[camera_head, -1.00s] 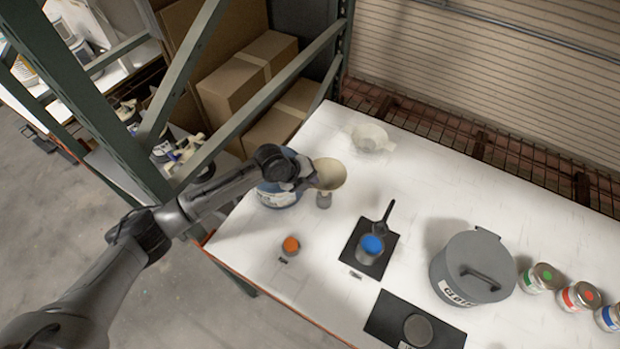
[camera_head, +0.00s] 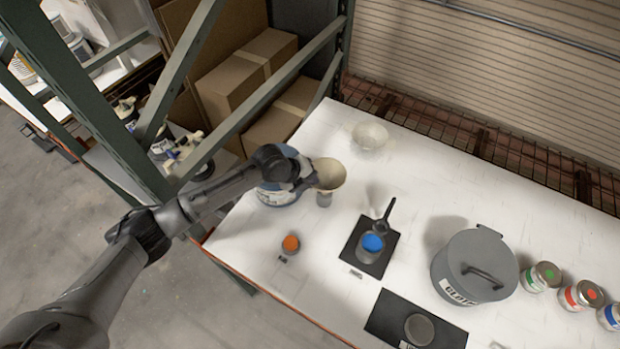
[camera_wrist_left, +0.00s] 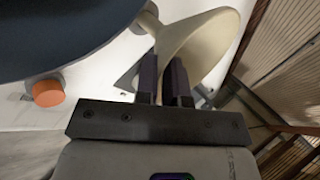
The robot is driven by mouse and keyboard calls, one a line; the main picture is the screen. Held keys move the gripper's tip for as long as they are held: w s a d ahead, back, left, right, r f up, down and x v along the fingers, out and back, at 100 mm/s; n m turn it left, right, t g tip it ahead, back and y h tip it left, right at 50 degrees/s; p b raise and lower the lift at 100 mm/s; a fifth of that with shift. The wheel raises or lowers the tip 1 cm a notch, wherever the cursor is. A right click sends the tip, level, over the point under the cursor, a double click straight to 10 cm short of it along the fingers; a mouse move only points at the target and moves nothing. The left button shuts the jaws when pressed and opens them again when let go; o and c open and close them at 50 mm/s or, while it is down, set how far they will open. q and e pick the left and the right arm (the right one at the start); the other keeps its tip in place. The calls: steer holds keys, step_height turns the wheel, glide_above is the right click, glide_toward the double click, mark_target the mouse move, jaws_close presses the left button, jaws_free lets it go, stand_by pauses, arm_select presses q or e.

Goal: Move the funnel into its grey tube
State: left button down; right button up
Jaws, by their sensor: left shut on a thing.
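My left gripper (camera_head: 309,179) is shut on the cream funnel (camera_head: 331,172), holding it by its side with the wide mouth facing up. In the left wrist view the two fingers (camera_wrist_left: 164,78) are against the funnel (camera_wrist_left: 208,42). The grey tube (camera_head: 324,200) shows just below the funnel at the left part of the table. The funnel's lower end overlaps the tube's top in the head view, so I cannot tell whether it is inside it or only above it. My right gripper is not in view.
A blue bucket (camera_head: 276,195) stands close behind the left gripper.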

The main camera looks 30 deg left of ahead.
arm_select(q)
steer(key=shift+f+b, duration=0.75)
steer(key=shift+f, duration=0.3)
steer(key=c, duration=1.1)
jaws_free()
steer(key=shift+c, duration=0.2)
steer(key=p+v, duration=0.6)
steer(key=v, duration=0.1)
steer(key=shift+r, duration=0.25)
steer(key=shift+a, duration=0.1)
